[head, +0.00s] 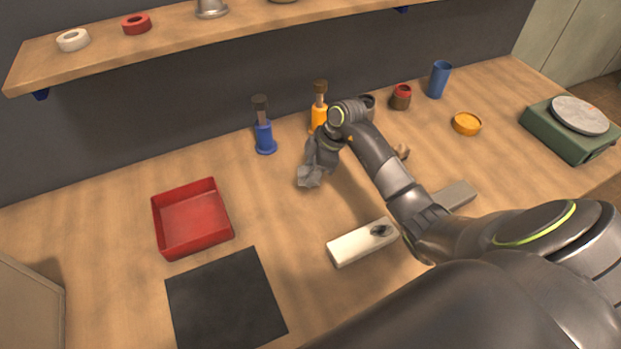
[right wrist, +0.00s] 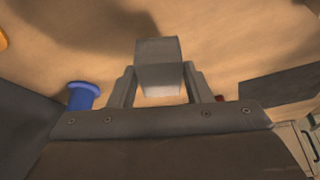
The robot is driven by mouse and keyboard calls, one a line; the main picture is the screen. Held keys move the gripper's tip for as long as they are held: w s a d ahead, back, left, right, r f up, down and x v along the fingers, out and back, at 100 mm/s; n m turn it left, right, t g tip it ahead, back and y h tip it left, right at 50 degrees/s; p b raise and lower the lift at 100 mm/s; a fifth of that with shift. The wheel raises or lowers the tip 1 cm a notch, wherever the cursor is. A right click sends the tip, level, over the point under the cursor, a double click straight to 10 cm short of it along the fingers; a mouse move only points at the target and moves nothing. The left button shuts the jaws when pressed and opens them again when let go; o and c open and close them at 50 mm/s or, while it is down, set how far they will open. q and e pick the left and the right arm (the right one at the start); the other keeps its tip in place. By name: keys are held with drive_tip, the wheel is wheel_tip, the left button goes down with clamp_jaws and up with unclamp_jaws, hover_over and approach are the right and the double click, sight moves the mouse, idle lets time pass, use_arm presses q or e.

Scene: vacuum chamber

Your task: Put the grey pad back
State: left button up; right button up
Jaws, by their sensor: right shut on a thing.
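The grey pad (right wrist: 160,66) is a small light-grey block between the two fingers of my right gripper (right wrist: 158,85) in the right wrist view. In the head view the pad (head: 309,178) shows at the tip of my right gripper (head: 313,167), held above the table between the blue bottle and the white block. The gripper is shut on it, and the pad appears clear of the table. My left gripper is not in view.
A blue bottle (head: 265,137) and an orange bottle (head: 319,112) stand behind the gripper. A red tray (head: 163,234) and black mat (head: 225,300) lie left. A white block (head: 354,245) lies in front; a grey block (head: 457,194) is partly behind my arm.

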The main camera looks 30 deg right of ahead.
drive_tip(key=shift+w+f, duration=0.1)
drive_tip(key=shift+f, duration=0.25)
wheel_tip(320, 180, down, 3)
drive_tip(key=shift+f, duration=0.1)
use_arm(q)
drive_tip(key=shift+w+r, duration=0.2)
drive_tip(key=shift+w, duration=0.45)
use_arm(e)
drive_tip(key=shift+f, duration=0.25)
drive_tip(key=o, duration=1)
drive_tip(key=shift+f, duration=0.15)
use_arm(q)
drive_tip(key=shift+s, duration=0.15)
use_arm(e)
drive_tip(key=shift+r, duration=0.25)
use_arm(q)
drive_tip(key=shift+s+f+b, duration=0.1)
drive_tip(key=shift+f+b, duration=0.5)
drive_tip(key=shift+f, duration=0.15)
use_arm(e)
drive_tip(key=v, duration=1.2)
